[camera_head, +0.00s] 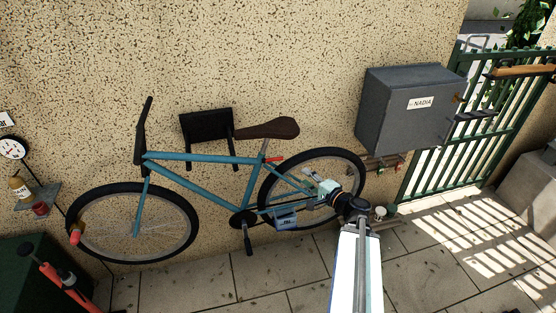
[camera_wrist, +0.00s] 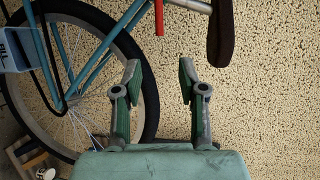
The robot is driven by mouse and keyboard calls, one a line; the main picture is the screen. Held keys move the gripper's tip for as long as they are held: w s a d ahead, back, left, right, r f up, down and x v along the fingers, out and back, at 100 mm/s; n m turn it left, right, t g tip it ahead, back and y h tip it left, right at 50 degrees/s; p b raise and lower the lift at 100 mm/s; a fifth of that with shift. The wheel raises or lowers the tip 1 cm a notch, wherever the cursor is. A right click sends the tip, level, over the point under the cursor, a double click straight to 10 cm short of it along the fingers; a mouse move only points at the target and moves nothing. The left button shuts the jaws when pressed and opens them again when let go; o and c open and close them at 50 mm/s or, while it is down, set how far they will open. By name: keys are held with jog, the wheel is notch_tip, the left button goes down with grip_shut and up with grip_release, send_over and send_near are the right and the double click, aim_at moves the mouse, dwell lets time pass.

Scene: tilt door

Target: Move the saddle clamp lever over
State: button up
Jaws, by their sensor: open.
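The saddle clamp lever (camera_head: 274,158) is a small red piece under the brown saddle (camera_head: 267,128) of a teal bicycle (camera_head: 202,159). In the wrist view the red lever (camera_wrist: 159,17) is at the top edge, partly cut off, ahead of the gap between my fingertips. The saddle (camera_wrist: 220,35) hangs to its right there. My gripper (camera_head: 308,185) is over the rear wheel, below and to the right of the lever.
The rear wheel (camera_wrist: 145,75) lies behind my left finger. A blue box (camera_head: 286,221) hangs by the pedals. A black wall bracket (camera_head: 205,125) is behind the frame. A grey mailbox (camera_head: 393,110) juts from the wall at right, with pipes (camera_head: 377,163) below. A green gate (camera_head: 443,150) stands farther right.

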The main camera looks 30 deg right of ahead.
aim_at(277, 159)
jog(key=b+x, duration=0.6)
jog(key=x, duration=0.9)
jog(key=shift+w, duration=0.4)
jog(key=shift+x, duration=0.8)
jog(key=shift+s+a+f, duration=0.1)
grip_shut()
